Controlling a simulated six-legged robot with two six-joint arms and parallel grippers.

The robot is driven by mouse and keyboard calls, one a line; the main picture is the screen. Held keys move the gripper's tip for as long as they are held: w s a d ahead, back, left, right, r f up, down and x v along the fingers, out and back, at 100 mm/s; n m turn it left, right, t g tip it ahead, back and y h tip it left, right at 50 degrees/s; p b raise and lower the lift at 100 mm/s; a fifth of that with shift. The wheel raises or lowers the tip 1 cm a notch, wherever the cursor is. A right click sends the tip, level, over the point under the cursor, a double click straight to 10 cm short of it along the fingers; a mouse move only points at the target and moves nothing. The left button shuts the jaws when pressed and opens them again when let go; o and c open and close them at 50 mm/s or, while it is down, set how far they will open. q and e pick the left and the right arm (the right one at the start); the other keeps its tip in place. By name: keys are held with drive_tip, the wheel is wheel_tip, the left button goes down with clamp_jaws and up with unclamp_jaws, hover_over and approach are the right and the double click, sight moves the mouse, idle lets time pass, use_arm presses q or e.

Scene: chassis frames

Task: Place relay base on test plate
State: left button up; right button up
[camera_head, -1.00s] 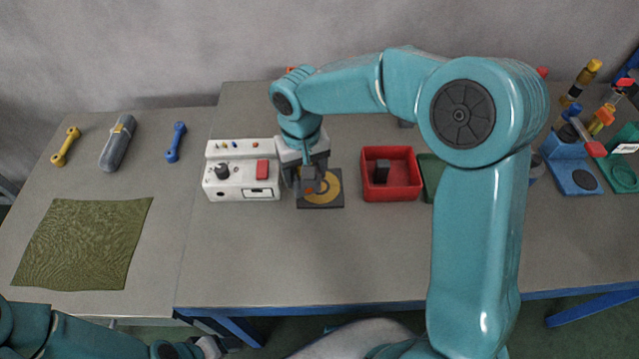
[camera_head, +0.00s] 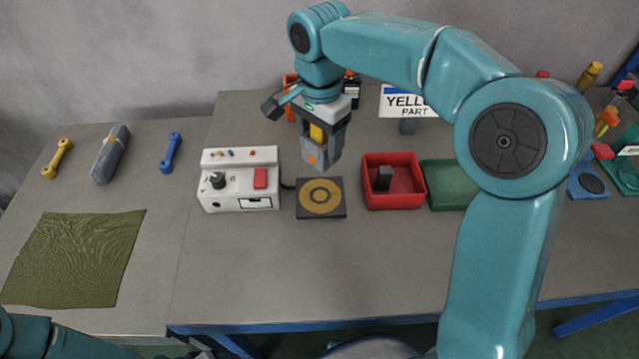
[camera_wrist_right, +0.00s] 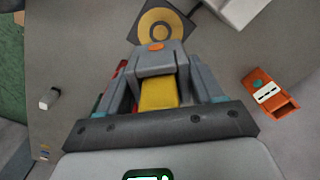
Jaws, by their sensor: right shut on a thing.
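My right gripper (camera_head: 322,150) is high above the table, behind the test plate in the picture. It is shut on a grey piece with an orange mark (camera_head: 310,158), which I take for the relay base; a yellow part shows between the fingers. In the right wrist view the grey piece (camera_wrist_right: 157,58) sits between the fingertips. The test plate (camera_head: 334,213), a dark square with a gold ring, lies flat and bare on the table. It also shows in the wrist view (camera_wrist_right: 180,45). My left arm enters at the bottom left; its gripper is out of view.
A white control box (camera_head: 238,182) stands left of the plate. A red bin (camera_head: 411,204) with a dark block (camera_head: 384,177) and a green tray (camera_head: 447,186) stand right of it. A sign (camera_head: 405,103) stands behind. The front of the table is clear.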

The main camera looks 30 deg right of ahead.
wheel_tip(320, 180, down, 12)
idle(0.4)
drive_tip(key=shift+f+b, duration=0.1)
drive_tip(key=shift+b, duration=0.25)
drive_tip(key=shift+f, duration=0.15)
drive_tip(key=o, duration=1.1)
drive_tip(key=shift+w, duration=0.1)
drive_tip(key=shift+o, duration=0.2)
wheel_tip(320, 180, up, 12)
drive_tip(key=shift+r+p, duration=0.1)
drive_tip(key=shift+p, duration=0.4)
drive_tip(key=shift+r, duration=0.2)
